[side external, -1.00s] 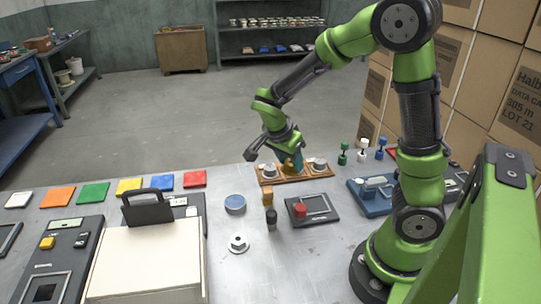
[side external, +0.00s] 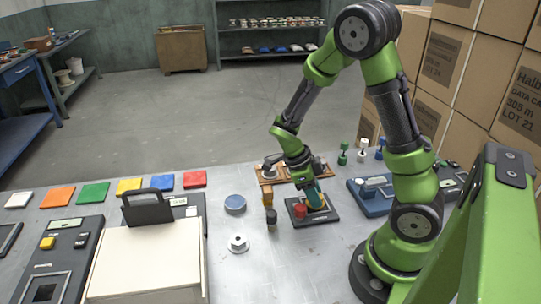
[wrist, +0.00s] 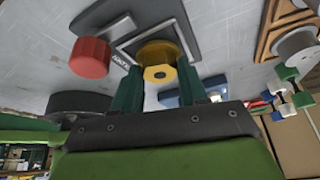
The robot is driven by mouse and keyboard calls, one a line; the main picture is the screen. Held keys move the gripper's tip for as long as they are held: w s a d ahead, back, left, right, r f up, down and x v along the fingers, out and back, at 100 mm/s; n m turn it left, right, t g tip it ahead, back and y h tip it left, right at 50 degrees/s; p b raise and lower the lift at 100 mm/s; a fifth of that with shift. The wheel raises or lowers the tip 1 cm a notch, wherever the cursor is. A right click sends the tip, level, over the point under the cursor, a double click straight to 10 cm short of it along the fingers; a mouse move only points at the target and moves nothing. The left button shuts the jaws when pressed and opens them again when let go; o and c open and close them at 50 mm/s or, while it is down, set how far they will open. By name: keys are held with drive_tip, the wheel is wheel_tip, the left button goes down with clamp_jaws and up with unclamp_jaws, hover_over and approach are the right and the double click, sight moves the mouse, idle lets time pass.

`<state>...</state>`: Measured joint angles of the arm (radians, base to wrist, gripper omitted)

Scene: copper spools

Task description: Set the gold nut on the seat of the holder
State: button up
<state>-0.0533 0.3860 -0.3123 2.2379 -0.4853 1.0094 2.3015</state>
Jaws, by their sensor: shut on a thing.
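My gripper (side external: 314,204) is over the dark square holder (side external: 326,218) with the red knob (side external: 300,209). In that view the holder (wrist: 118,51) lies beyond the nut, with a pale-lined square seat (wrist: 124,27) partly covered by the nut and the red knob (wrist: 90,58) to the left. In the side view the fingers mostly hide the nut. I cannot tell whether it touches the seat.
A wooden tray (side external: 283,179) with grey spools stands just behind the holder. A blue device (side external: 372,205) is at right.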

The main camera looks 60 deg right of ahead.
drive_tip(key=shift+f, duration=0.2)
drive_tip(key=shift+f, duration=0.1)
drive_tip(key=o, duration=1.2)
drive_tip(key=v, duration=1.2)
drive_tip(key=s+a+r+n+t+y, duration=0.1)
drive_tip(key=a+r+n+t, duration=0.2)
drive_tip(key=n, duration=0.5)
drive_tip(key=s+a+r+n+t+y, duration=0.1)
drive_tip(key=a+r+n+t, duration=0.3)
drive_tip(key=n, duration=0.5)
drive_tip(key=s+a+r+n+t+y, duration=0.2)
drive_tip(key=a+r+n+t, duration=0.2)
drive_tip(key=n, duration=0.5)
drive_tip(key=shift+s+a, duration=0.3)
drive_tip(key=shift+a, duration=0.25)
